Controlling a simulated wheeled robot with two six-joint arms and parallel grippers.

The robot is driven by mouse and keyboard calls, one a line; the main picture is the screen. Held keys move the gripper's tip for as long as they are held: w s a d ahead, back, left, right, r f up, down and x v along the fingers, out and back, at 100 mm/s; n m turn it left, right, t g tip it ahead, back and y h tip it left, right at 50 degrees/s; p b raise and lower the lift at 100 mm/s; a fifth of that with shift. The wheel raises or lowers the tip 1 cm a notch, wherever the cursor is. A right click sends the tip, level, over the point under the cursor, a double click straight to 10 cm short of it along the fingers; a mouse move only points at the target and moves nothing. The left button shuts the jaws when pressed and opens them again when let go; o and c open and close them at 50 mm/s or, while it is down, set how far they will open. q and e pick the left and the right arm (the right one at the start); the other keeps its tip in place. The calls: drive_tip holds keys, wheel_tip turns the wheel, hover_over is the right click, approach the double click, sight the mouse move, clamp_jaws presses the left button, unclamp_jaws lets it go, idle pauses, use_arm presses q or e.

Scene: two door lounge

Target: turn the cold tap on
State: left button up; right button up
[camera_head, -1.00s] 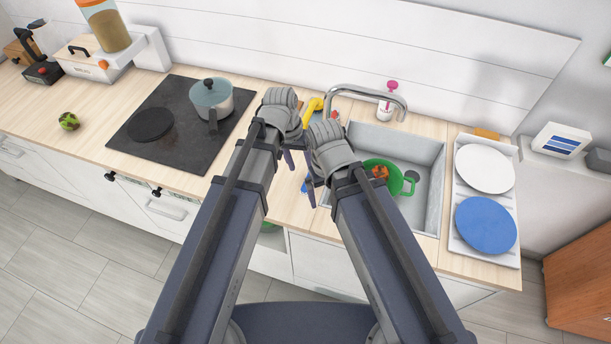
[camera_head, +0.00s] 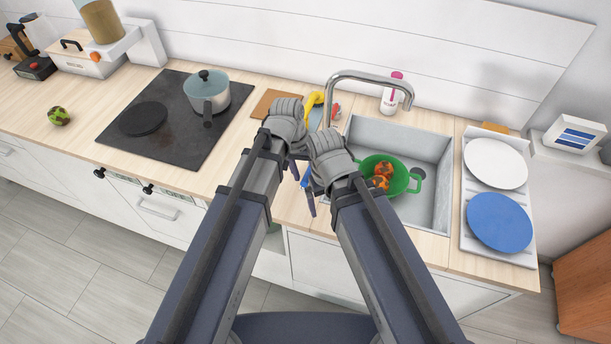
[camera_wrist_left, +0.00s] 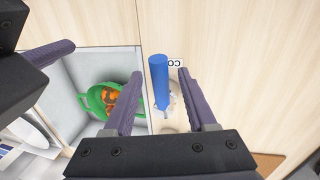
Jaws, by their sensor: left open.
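The blue tap handle (camera_head: 306,181) stands on the worktop at the left edge of the sink (camera_head: 434,200), mostly hidden by my grippers in the head view. In the left wrist view the blue handle (camera_wrist_left: 159,80) is upright between the fingers of my open left gripper (camera_wrist_left: 163,85), with a gap on each side. A label beside it shows the letters "CO". The left gripper (camera_head: 299,172) is at the handle in the head view. The chrome spout (camera_head: 370,78) arches over the sink; no water shows. My right gripper (camera_head: 312,198) is close by on the right; its jaws are unclear.
A green colander (camera_head: 402,179) with orange-red food sits in the sink. A rack with a white plate (camera_head: 496,163) and blue plate (camera_head: 499,221) is to the right. A pot (camera_head: 207,92) stands on the black hob (camera_head: 165,135). Yellow and red items lie behind my grippers.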

use_arm(q)
clamp_jaws()
idle(0.3)
idle(1.1)
